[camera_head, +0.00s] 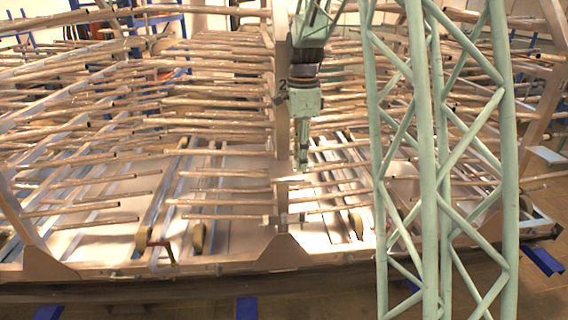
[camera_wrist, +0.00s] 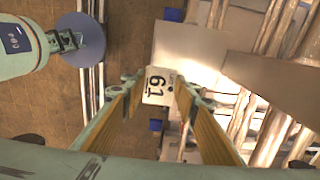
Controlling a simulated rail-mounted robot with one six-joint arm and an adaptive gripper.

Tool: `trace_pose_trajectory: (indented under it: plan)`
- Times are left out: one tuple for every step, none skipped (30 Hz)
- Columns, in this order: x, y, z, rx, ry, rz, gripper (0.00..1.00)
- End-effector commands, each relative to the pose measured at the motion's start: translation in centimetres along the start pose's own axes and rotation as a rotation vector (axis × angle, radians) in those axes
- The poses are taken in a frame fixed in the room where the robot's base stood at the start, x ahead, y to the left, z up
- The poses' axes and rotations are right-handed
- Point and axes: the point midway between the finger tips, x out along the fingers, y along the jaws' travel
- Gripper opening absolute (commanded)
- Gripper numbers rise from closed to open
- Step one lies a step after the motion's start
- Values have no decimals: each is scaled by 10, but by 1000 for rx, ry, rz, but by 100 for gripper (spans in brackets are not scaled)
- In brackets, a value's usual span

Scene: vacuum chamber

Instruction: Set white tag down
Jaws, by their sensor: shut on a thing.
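In the wrist view, my gripper (camera_wrist: 157,92) is shut on the white tag (camera_wrist: 158,86). The tag is a small white piece with dark print that reads "61", upside down in the picture, and it sits between the two yellow-padded fingers. In the head view, my gripper (camera_head: 303,168) hangs down in front of the rows of pipes, near the middle upright of the frame. The tag is too small to make out there. What lies directly under the tag is partly hidden by the fingers.
Many long copper-coloured pipes (camera_head: 215,102) fill the frame on both sides of a wooden upright (camera_head: 281,130). Pale floor panels (camera_head: 110,215) and rails lie below them. The wrist view shows pipes (camera_wrist: 270,90) at right, a beige panel (camera_wrist: 188,50) and brown tiled floor (camera_wrist: 40,110) at left.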

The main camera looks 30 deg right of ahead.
Motion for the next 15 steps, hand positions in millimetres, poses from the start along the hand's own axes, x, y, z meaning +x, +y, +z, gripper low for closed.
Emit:
trace_pose_trajectory:
  plan:
    - [1, -5, 8, -3, 0, 1, 21]
    - [1, -8, 12, -3, 0, 1, 21]
    - [1, -12, 16, -2, 0, 1, 21]
    - [2, -15, 20, -2, 0, 1, 21]
    - [2, -17, 23, -2, 0, 1, 21]
    - [3, -20, 26, -2, 0, 2, 21]
    - [3, -21, 29, -2, 0, 2, 21]
    - [3, -23, 31, -2, 0, 1, 21]
    - [4, -25, 34, -2, 0, 1, 21]
    - [4, -26, 35, -1, 0, 0, 21]
    - [4, -27, 36, -1, 0, 0, 21]
    - [4, -28, 37, -1, 0, 0, 21]
    - [4, -29, 38, 0, 0, 0, 21]
    - [4, -29, 38, 0, 0, 0, 21]
    - [4, -29, 38, 0, 0, 0, 21]
